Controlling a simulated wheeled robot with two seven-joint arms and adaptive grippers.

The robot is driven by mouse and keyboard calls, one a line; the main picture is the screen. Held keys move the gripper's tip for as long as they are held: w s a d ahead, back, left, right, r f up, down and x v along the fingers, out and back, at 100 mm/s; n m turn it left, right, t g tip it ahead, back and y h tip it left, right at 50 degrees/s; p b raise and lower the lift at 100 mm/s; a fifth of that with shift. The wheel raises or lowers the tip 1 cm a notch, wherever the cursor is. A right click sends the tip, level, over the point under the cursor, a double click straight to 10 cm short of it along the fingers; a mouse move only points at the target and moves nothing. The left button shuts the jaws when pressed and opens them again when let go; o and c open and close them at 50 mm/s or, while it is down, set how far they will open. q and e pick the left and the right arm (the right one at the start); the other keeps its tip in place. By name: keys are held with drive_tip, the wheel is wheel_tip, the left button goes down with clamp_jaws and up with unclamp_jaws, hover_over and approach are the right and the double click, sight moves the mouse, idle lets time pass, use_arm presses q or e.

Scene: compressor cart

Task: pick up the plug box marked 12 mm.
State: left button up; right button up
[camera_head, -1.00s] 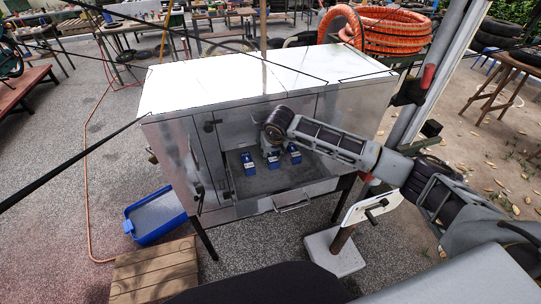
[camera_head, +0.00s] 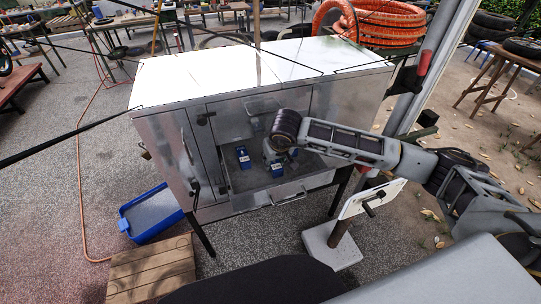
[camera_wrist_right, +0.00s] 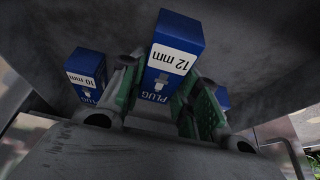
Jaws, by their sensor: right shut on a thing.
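The plug box marked 12 mm (camera_wrist_right: 172,55) is blue with a white label and sits between the green-padded fingers of my right gripper (camera_wrist_right: 155,95) in the right wrist view. The gripper is shut on it. In the head view my right gripper (camera_head: 272,150) is inside the open cabinet, over a blue box (camera_head: 276,168) that looks like the held one. I cannot tell whether the box is clear of the cabinet floor. My left gripper is not in view.
Another blue plug box (camera_wrist_right: 86,75) stands at left in the wrist view and in the head view (camera_head: 243,157); a third (camera_wrist_right: 222,97) is mostly hidden behind a finger. The metal cabinet (camera_head: 200,75) surrounds them. A blue tray (camera_head: 150,213) lies on the ground.

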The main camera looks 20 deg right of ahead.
use_arm(q)
drive_tip(key=shift+w+d+f+b, duration=0.1)
drive_tip(key=shift+w+f+b, duration=0.25)
drive_tip(key=shift+f+b, duration=0.1)
use_arm(e)
wheel_tip(320, 180, up, 14)
drive_tip(key=shift+f, duration=0.1)
idle(0.3)
